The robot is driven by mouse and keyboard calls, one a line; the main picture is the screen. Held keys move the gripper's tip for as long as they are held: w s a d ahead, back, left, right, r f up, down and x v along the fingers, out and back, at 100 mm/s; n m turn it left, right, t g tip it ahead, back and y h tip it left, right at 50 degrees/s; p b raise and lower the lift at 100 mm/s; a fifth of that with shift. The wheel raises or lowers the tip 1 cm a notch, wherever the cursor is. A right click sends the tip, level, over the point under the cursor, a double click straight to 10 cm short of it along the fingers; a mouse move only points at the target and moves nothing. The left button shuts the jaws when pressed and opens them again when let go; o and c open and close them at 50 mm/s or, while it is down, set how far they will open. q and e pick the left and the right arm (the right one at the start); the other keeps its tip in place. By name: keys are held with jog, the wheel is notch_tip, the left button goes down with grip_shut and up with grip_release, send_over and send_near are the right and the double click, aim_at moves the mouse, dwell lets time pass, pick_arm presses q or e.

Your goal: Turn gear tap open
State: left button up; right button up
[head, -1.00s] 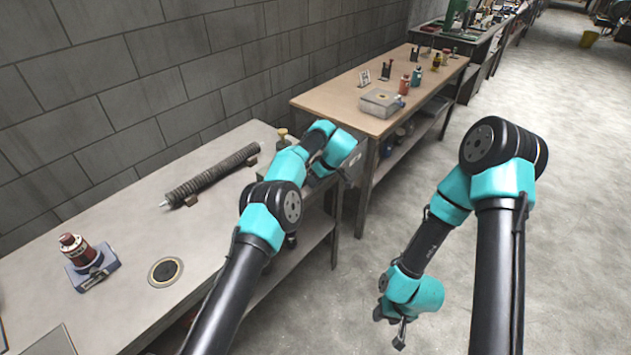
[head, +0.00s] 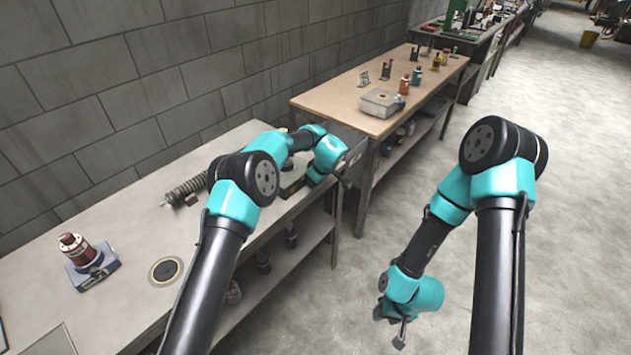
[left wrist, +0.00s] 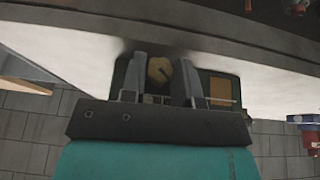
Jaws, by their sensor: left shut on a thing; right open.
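My left gripper (left wrist: 157,76) is shut on a rounded brass-yellow knob (left wrist: 160,69), which seems to be the gear tap. The knob sits between the two grey fingers, in front of a dark block (left wrist: 218,88) with a tan patch. In the head view my left arm reaches over the bench to its far right end and hides the knob. A dark block (head: 292,182) shows there at the bench edge. My right gripper (head: 401,334) hangs open and empty over the floor, far from the bench.
A red bottle on a blue-grey base (head: 90,262) and a round disc (head: 166,270) are nearer. A wooden table (head: 335,100) with small items stands beyond. Open floor lies right.

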pick_arm(q)
jog(key=shift+a+t+h, duration=0.15)
jog(key=shift+t+h, duration=0.45)
jog(key=shift+h, duration=0.1)
jog(key=o, duration=0.6)
jog(key=shift+o, duration=0.2)
jog(key=v, duration=1.7)
jog(key=shift+s+r, duration=0.2)
jog(key=shift+s, duration=0.05)
